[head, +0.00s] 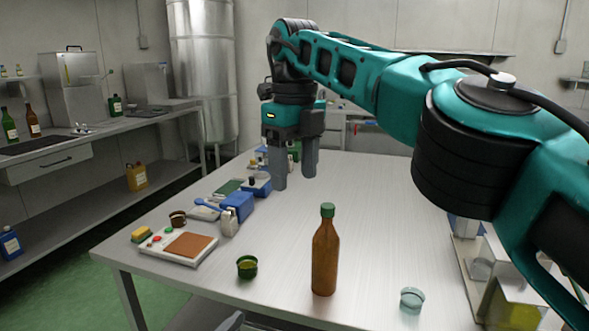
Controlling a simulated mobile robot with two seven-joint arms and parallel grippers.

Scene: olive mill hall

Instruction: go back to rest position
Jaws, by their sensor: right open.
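My right gripper (295,172) hangs over the far left part of the metal table (375,215), fingers pointing down. Its two fingers are apart and nothing shows between them. My right arm reaches in from the right edge and crosses the upper right of the view. My left gripper is not in view.
A brown bottle with a green cap (325,255) stands upright near the front edge. A green cup (247,267) and a clear cup (411,300) flank it. A scale (178,246) and a blue box (238,206) line the left side. The table's middle is clear.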

